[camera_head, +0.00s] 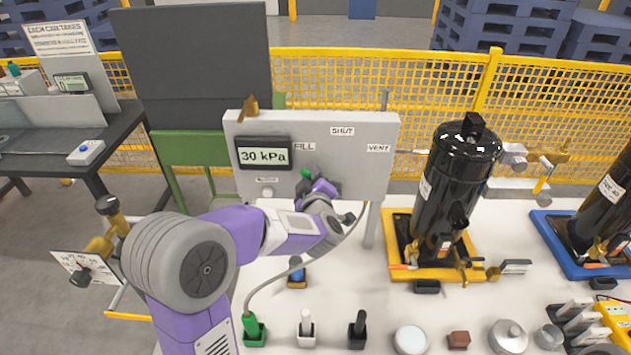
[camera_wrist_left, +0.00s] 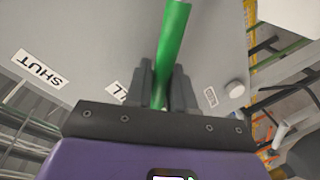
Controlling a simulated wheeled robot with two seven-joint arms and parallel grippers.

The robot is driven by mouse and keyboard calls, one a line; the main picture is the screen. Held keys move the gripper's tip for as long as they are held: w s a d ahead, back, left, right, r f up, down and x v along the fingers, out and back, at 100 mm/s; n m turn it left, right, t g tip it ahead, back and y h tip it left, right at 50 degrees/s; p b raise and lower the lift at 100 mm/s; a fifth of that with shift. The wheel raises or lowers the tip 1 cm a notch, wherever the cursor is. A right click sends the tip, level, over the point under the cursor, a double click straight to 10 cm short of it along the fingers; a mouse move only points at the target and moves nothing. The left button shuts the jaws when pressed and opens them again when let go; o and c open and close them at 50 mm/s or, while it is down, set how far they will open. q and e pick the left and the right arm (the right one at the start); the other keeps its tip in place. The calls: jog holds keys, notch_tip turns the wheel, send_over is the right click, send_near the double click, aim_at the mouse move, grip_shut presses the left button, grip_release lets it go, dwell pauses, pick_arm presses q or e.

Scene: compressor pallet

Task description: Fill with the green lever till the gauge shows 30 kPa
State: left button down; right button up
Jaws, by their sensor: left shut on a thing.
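The grey panel (camera_head: 362,178) stands on the white table and carries the labels FILL, SHUT and VENT. Its gauge (camera_head: 263,156) reads 30 kPa. The green lever (camera_head: 307,174) shows just below the FILL label, mostly hidden by my left gripper (camera_head: 312,182). In the left wrist view my left gripper (camera_wrist_left: 163,85) is shut on the green lever (camera_wrist_left: 174,38), whose bar runs up from between the fingers. The lever's pivot is hidden. My right gripper is in neither view.
A black compressor (camera_head: 455,190) stands in a yellow tray (camera_head: 398,222) right of the panel. A second one (camera_head: 608,200) is in a blue tray (camera_head: 558,240). Several small parts lie along the table's front. A hose (camera_head: 290,268) curves below my left arm.

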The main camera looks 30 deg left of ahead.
pick_arm(q)
jog(key=shift+f, duration=0.1)
dwell(0.4)
jog(key=c, duration=1.1)
grip_release()
jog(key=p+v, duration=0.1)
jog(key=v, duration=0.6)
jog(key=shift+s, duration=0.3)
jog(key=shift+d, duration=0.1)
